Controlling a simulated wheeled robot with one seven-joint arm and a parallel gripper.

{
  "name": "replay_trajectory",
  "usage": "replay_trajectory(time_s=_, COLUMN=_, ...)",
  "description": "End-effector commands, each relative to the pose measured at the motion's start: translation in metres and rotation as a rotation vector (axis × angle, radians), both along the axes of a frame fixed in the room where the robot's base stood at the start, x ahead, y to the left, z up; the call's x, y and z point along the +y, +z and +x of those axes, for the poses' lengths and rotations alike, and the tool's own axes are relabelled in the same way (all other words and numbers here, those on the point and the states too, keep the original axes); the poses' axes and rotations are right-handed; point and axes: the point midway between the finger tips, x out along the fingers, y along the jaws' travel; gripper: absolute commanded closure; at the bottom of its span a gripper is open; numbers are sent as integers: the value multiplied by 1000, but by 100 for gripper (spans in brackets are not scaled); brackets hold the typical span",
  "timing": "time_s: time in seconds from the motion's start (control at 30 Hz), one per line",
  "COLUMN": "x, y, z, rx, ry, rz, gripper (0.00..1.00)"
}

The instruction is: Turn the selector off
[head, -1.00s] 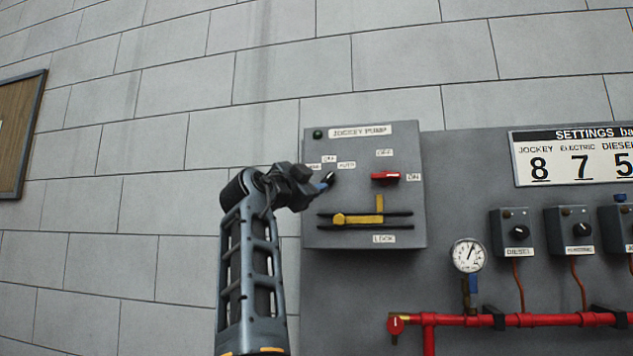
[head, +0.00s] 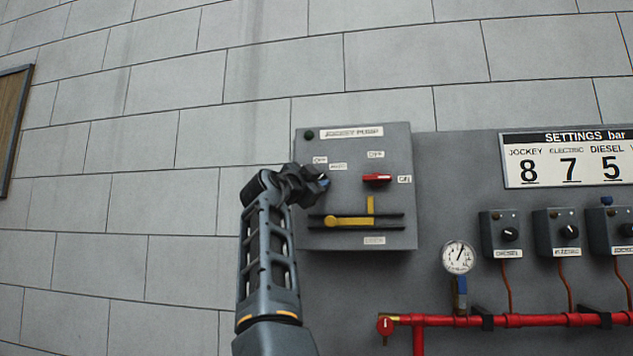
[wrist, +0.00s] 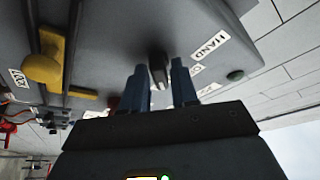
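The grey jockey pump box (head: 390,218) is on the panel. Its small black selector knob (wrist: 157,68) shows in the wrist view, near the HAND label (wrist: 211,45); my gripper hides it in the head view. My gripper (head: 323,183) is at the left part of the box front, below the OFF and AUTO labels. In the wrist view its two blue fingers (wrist: 158,78) stand apart, one on each side of the knob. I cannot tell whether they touch it. The knob's exact pointing direction is unclear.
A red switch (head: 377,178) is right of the selector on the same box. A yellow lever (head: 348,221) sits below. A gauge (head: 458,257), smaller control boxes and a red pipe (head: 520,321) are to the right.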

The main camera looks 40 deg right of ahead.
Motion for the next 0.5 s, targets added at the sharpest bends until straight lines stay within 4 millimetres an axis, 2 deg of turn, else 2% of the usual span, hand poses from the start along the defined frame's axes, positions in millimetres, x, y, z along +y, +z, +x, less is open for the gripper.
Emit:
replay_trajectory(time_s=0.03, x=0, y=0, z=0, rx=0, ry=0, rz=0, gripper=77)
replay_trajectory(time_s=0.27, x=0, y=0, z=0, rx=0, ry=0, rz=0, gripper=99)
replay_trajectory(time_s=0.5, x=0, y=0, z=0, rx=5, ry=0, rz=-4, gripper=100)
